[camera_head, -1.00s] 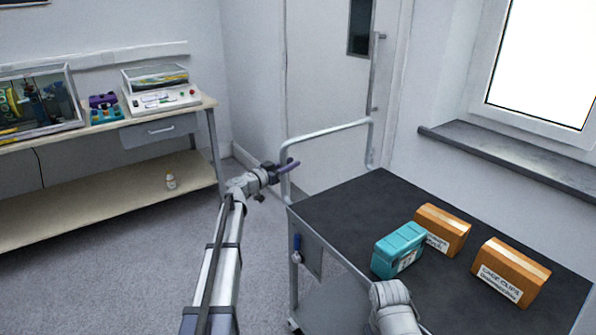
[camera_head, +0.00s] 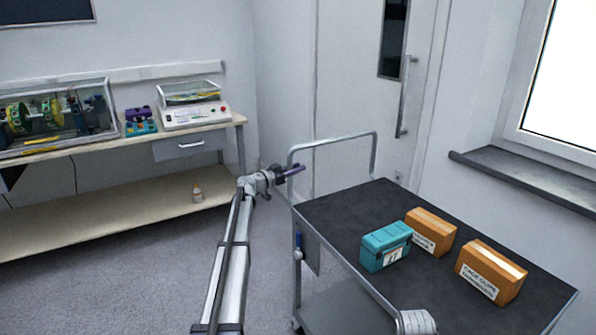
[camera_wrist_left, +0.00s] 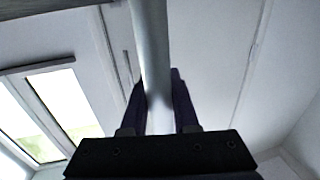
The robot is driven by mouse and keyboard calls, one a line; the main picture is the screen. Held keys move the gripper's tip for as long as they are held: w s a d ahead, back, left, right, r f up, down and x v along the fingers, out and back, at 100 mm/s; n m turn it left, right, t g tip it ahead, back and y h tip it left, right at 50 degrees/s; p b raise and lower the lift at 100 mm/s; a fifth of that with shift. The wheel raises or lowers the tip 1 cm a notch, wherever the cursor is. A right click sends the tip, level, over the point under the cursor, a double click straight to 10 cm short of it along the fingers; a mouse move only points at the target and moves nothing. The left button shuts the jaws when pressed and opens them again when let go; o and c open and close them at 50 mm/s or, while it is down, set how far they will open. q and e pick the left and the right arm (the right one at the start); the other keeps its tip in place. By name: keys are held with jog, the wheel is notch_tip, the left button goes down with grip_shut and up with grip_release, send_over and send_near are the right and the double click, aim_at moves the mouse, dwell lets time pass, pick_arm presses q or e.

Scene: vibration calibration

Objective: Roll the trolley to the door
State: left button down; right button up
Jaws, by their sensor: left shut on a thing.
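The trolley (camera_head: 338,212) stands at the centre right in the head view. It has a black top, a lower shelf and a pale tubular handle (camera_head: 335,141) at its far end. My left gripper (camera_head: 290,171) is shut on the left upright of that handle. In the left wrist view the handle tube (camera_wrist_left: 150,50) runs between the two dark fingers. The pale door (camera_head: 345,110) is behind the handle, with a dark window and a vertical pull handle (camera_head: 405,97). It looks closed.
A teal box (camera_head: 384,246) and two orange boxes (camera_head: 431,232) (camera_head: 490,271) lie on the trolley top. A workbench (camera_head: 110,152) with devices stands at the left wall. A window sill (camera_head: 530,180) juts out at the right. Floor is clear between bench and trolley.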

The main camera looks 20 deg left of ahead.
pick_arm(q)
jog(key=c, duration=0.7)
grip_release()
jog(key=v, duration=0.7)
jog(key=shift+s+a, duration=0.15)
jog(key=shift+s, duration=0.25)
